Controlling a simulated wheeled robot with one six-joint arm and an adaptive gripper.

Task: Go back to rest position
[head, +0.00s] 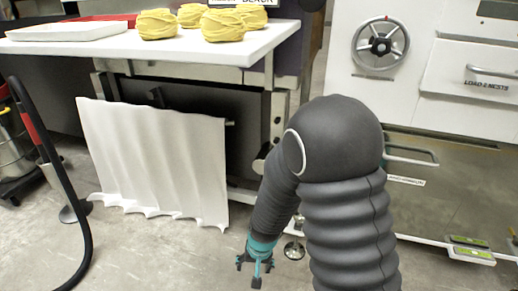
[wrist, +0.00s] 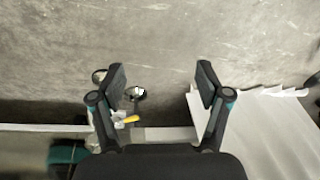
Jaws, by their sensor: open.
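My gripper (head: 256,269) hangs low at the end of my bent arm, pointing down near the floor in the head view. It stands in front of the white-topped counter, right of the hanging white sheet. In the wrist view, the two fingers of my gripper (wrist: 161,80) are spread wide apart with nothing between them. Grey floor (wrist: 160,45) fills the view beyond the fingertips.
A white counter (head: 185,50) holds yellow bundles (head: 157,24) and a tray (head: 68,31). A white sheet (head: 155,160) hangs beneath. A cabinet with a handwheel (head: 380,44) stands right; a black hose (head: 62,180) is left.

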